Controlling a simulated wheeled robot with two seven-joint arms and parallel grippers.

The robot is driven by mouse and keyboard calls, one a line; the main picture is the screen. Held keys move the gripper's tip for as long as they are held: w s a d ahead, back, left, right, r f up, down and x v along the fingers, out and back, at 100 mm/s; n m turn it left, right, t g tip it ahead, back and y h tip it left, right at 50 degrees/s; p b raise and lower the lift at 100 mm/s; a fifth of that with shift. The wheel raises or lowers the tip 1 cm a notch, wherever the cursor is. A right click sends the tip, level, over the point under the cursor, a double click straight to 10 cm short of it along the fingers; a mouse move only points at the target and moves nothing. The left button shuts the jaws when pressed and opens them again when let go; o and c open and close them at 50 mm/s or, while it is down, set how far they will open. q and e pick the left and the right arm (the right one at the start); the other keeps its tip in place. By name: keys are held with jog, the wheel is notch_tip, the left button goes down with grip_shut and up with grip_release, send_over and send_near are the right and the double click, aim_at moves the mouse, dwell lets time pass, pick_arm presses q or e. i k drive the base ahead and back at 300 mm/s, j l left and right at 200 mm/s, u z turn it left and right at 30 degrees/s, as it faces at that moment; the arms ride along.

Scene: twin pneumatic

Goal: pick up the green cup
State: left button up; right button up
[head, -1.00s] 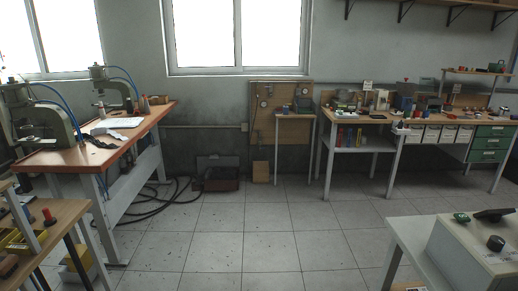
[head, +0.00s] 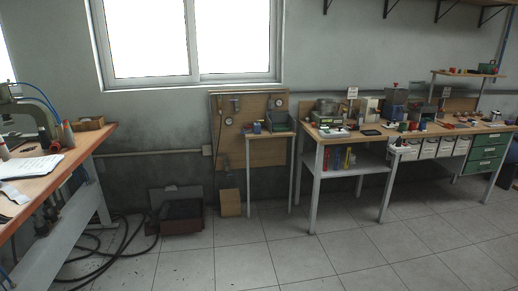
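I cannot make out the green cup for certain at this distance. Neither of my grippers is in view.
A narrow side table (head: 250,136) stands left of the workbench. An open grey box (head: 182,222) and black hoses (head: 118,246) lie on the floor by the wall. A bench with a press (head: 90,150) is at the left. The middle tiled floor is clear.

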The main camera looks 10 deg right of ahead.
aim_at(403, 126)
jog(key=i+z, duration=0.3)
jog(key=i, duration=0.35)
jog(key=i+z, duration=0.3)
jog(key=i, duration=0.3)
jog(key=i+j+z, duration=0.25)
jog(key=i, duration=0.35)
